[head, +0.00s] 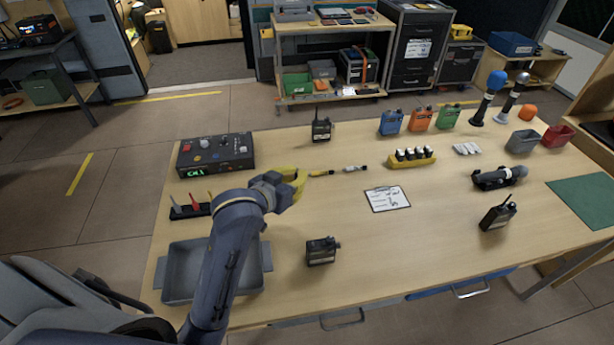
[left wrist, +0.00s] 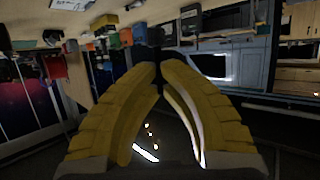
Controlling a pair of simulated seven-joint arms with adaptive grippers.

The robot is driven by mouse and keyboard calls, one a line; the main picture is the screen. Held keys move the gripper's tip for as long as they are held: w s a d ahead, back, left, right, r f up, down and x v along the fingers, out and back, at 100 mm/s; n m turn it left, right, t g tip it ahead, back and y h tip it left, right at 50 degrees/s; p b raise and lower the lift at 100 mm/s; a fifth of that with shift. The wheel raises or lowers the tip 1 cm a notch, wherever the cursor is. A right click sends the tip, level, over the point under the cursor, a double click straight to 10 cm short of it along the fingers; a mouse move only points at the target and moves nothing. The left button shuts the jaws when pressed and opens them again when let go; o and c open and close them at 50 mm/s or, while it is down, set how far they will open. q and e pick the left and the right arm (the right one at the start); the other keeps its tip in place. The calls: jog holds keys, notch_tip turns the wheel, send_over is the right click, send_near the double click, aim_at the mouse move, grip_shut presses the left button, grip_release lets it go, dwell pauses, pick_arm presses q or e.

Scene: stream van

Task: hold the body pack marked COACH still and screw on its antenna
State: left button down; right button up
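A dark body pack (head: 321,250) without a visible antenna lies at the near middle of the table. Two more dark packs, each with an antenna, stand at the back (head: 321,130) and at the right (head: 497,214). I cannot read which is marked COACH. A black rack (head: 188,212) holding upright coloured sticks is left of my arm. My left gripper (head: 301,180) is above the table, between the button box and the clipboard. In the left wrist view its yellow fingertips (left wrist: 160,66) come close together. A dark patch shows between them; whether anything is held is unclear. My right gripper is out of view.
A grey tray (head: 178,272) lies under my left arm. A button box (head: 215,153), a clipboard (head: 387,199) and two thin stick-like items (head: 322,173) are nearby. Coloured packs (head: 391,123), microphones (head: 487,95) and small bins (head: 522,142) stand farther right.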

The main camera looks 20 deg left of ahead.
pick_arm(q)
notch_tip(320, 180, down, 2)
jog(key=s+a+m+h, duration=0.2)
jog(key=a, duration=0.1)
jog(key=s+d+r+m+g+h, duration=0.5)
jog(key=s+d+m+g+h, duration=0.3)
jog(key=d, duration=0.4)
jog(key=shift+s+r+m+g+h, duration=0.35)
jog(key=shift+s+m, duration=0.35)
jog(key=shift+m, duration=0.5)
jog(key=shift+a+m+g, duration=0.1)
jog(key=shift+m+g, duration=0.3)
jog(key=shift+g, duration=0.05)
jog(key=m+g, duration=0.1)
send_over(312, 243)
jog(key=shift+h, duration=0.35)
jog(key=shift+f, duration=2.55)
jog(key=shift+r, duration=0.8)
